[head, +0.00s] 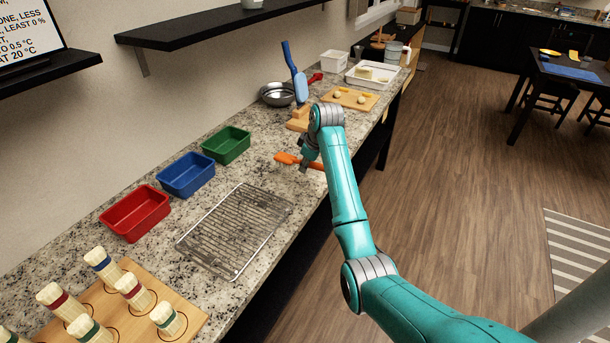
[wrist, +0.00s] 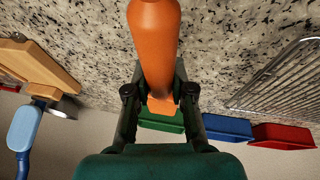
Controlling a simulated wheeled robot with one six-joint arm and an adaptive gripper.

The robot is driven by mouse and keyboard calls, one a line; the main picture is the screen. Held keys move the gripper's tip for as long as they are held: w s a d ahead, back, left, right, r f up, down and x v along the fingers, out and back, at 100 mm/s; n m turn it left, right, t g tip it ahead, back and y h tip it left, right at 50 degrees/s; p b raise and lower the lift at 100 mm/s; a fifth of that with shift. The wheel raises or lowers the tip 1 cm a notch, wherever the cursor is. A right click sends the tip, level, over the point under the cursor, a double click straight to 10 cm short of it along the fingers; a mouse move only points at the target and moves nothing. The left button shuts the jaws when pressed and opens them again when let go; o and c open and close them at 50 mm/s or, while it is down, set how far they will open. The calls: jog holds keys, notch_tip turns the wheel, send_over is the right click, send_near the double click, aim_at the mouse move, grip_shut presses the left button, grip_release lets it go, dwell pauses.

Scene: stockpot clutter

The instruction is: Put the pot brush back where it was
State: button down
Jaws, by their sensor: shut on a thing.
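My gripper (head: 304,160) is shut on an orange tool (head: 286,158), with a finger on each side of it in the wrist view (wrist: 160,95). The tool has a smooth orange body (wrist: 156,40); I cannot tell whether it touches the counter. Several pale bristle bundles with coloured bands (head: 104,264) stand on a wooden board (head: 190,318) with ring marks at the lower left. A blue brush-like tool (head: 300,88) stands upright at a wooden block (head: 297,124) behind my gripper. I cannot tell which of these is the pot brush.
A wire rack (head: 236,228) lies on the granite counter. Red (head: 136,213), blue (head: 187,175) and green (head: 227,145) bins line the wall side. A metal bowl (head: 277,94) and a small board with food (head: 349,98) are farther back. A dark shelf (head: 200,25) hangs above.

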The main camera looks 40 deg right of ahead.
jog(key=shift+f, duration=2.2)
jog(key=shift+f, duration=0.1)
jog(key=c, duration=1)
grip_release()
jog(key=v, duration=1.2)
